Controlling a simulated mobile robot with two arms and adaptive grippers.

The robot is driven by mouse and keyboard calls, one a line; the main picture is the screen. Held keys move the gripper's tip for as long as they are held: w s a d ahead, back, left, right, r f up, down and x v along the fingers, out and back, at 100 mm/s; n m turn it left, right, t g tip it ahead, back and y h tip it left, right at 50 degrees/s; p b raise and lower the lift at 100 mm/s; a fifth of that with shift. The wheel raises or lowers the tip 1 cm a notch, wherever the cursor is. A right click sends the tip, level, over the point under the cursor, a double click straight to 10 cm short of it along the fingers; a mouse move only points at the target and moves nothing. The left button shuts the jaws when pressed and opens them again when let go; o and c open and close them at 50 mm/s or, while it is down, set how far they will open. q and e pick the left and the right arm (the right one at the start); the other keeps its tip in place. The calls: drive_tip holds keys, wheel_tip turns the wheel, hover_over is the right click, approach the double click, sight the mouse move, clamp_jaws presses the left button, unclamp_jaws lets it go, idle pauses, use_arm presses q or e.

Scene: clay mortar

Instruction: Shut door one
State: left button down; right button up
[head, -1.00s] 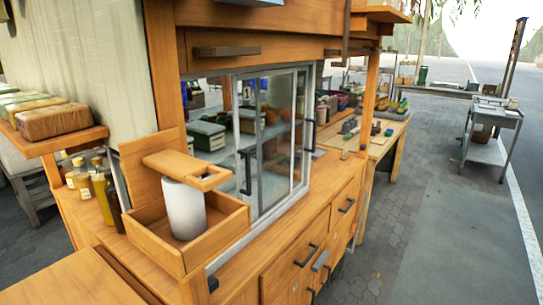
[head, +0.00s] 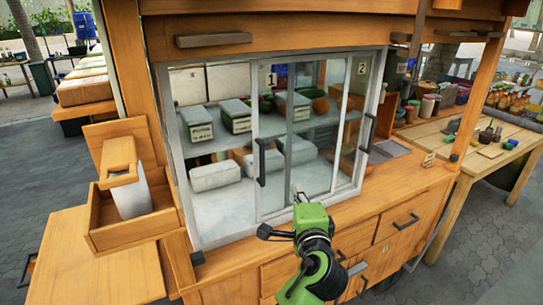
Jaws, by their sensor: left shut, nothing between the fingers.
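Door one (head: 272,120) is a framed glass sliding panel marked "1", with a dark vertical handle (head: 262,161) on its left edge. It stands slid to the right, overlapping door two (head: 350,120), which is marked "2" and has a dark handle (head: 367,133) on its right. The left part of the window frame appears open. My left gripper (head: 297,194), on a green and black arm, is shut and empty in front of the lower panes, right of and below door one's handle. Whether it touches the glass I cannot tell. My right gripper is not in view.
A wooden box with a white roll (head: 126,190) stands left of the window. The wooden counter (head: 390,196) runs below the doors, with drawers under it. Grey boxes (head: 214,175) lie inside the cabinet. A table with jars stands at the right.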

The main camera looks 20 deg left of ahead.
use_arm(q)
drive_tip(key=y, duration=0.1)
approach(279, 145)
drive_tip(key=shift+n, duration=0.4)
drive_tip(key=p+x, duration=0.3)
drive_tip(key=x, duration=0.1)
drive_tip(key=shift+f, duration=0.1)
drive_tip(key=s+a+p, duration=0.1)
drive_tip(key=s+a, duration=0.1)
drive_tip(key=s, duration=0.1)
drive_tip(key=shift+f+p, duration=0.2)
drive_tip(key=shift+p, duration=0.15)
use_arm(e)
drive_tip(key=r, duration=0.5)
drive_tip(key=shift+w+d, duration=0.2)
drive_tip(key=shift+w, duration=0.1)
use_arm(q)
drive_tip(key=shift+w, duration=0.1)
